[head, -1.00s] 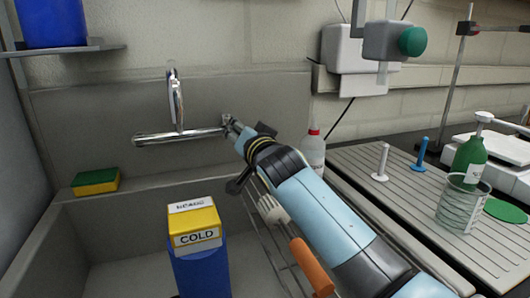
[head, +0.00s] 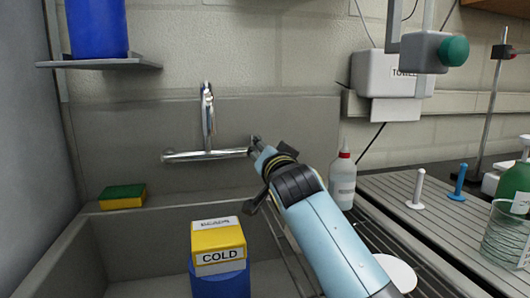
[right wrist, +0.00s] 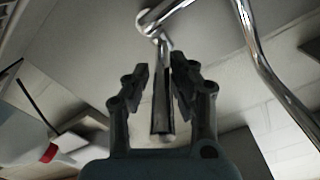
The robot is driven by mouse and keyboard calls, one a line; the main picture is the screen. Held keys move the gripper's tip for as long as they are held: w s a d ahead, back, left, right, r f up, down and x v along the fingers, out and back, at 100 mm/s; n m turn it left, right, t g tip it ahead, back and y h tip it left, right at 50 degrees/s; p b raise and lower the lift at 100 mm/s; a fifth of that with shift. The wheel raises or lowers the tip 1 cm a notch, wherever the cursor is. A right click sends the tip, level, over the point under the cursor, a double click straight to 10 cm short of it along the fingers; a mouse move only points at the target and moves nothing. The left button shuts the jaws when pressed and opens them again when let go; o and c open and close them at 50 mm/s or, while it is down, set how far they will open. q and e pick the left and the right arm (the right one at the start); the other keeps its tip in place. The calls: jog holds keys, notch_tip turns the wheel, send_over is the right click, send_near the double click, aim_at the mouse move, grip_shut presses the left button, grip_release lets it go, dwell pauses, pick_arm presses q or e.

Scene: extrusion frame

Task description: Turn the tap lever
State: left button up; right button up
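The chrome tap (head: 207,155) is on the back wall above the sink, with an upright curved spout and a horizontal body. My right gripper (head: 256,148) is at the right end of the tap body and covers much of the lever there. In the right wrist view a straight chrome lever (right wrist: 162,100) runs between the two dark fingers of my right gripper (right wrist: 161,75). The fingers are apart, with small gaps visible beside the lever, so they do not look clamped. My left gripper is not in view.
A blue bin with a yellow box (head: 218,238) marked COLD stands in the sink (head: 130,250). A sponge (head: 123,196) lies on the left ledge. A red-capped bottle (head: 342,180) stands right of my arm. A ribbed drainboard (head: 385,190) with pegs lies further right.

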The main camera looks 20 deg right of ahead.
jog(key=shift+o, duration=0.5)
jog(key=shift+a, duration=0.3)
jog(key=shift+d+r, duration=0.1)
notch_tip(320, 180, up, 10)
jog(key=shift+f, duration=0.1)
